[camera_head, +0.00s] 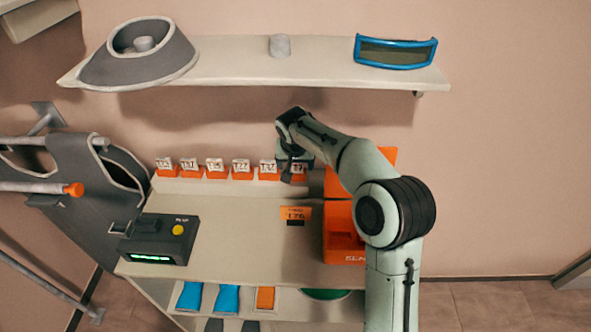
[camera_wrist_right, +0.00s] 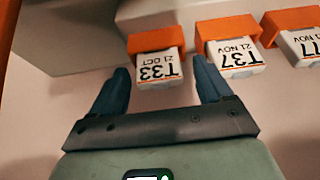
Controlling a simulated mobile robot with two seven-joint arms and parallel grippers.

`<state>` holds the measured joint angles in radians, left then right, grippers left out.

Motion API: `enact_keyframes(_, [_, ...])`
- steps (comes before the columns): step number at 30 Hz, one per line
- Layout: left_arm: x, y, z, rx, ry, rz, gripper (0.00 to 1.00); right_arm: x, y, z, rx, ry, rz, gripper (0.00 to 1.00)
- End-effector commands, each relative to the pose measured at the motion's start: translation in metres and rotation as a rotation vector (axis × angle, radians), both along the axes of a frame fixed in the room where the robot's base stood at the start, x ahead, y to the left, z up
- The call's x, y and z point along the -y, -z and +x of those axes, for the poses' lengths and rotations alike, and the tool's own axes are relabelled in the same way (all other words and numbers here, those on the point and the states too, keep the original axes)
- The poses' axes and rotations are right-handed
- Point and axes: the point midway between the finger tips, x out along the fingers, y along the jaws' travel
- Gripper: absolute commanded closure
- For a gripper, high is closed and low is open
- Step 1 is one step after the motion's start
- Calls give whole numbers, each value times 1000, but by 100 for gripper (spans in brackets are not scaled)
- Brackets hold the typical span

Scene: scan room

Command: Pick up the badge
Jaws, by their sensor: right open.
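Several small white badges (camera_head: 214,164) sit in a row of orange holders at the back of the table. In the right wrist view, the badge marked T33, 21 OCT (camera_wrist_right: 157,68) sits in its orange holder, ahead of and between my fingers. The badge marked T37, 21 NOV (camera_wrist_right: 236,55) is beside it, just beyond the right fingertip. A third badge (camera_wrist_right: 303,43) is cut off at the right edge. My right gripper (camera_head: 288,176) is open and empty at the right end of the row; it also shows in the right wrist view (camera_wrist_right: 164,86). My left gripper is not in view.
An orange bin (camera_head: 340,218) stands right of the row. An orange card (camera_head: 296,213) lies on the table, its print hard to read. A dark device (camera_head: 158,240) with a yellow button is at front left. A shelf (camera_head: 235,75) hangs above. The table's middle is clear.

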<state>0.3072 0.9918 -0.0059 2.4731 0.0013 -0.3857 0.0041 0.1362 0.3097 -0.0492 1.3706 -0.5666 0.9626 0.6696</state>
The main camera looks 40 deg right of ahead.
Motion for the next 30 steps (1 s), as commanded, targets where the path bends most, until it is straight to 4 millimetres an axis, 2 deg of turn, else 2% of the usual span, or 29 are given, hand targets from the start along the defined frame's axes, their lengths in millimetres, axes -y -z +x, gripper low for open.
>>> enact_keyframes(1, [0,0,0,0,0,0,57,0,0,0,0,0,0,31])
enact_keyframes(3, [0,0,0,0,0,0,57,0,0,0,0,0,0,54])
enact_keyframes(6, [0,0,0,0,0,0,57,0,0,0,0,0,0,81])
enact_keyframes(17, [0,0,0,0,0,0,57,0,-4,0,2,1,0,81])
enact_keyframes(20, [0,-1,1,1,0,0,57,0,-11,0,3,1,-1,81])
enact_keyframes(26, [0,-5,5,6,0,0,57,0,-38,1,5,1,0,81])
enact_keyframes(30, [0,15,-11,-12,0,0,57,-19,-32,-23,0,-4,0,81])
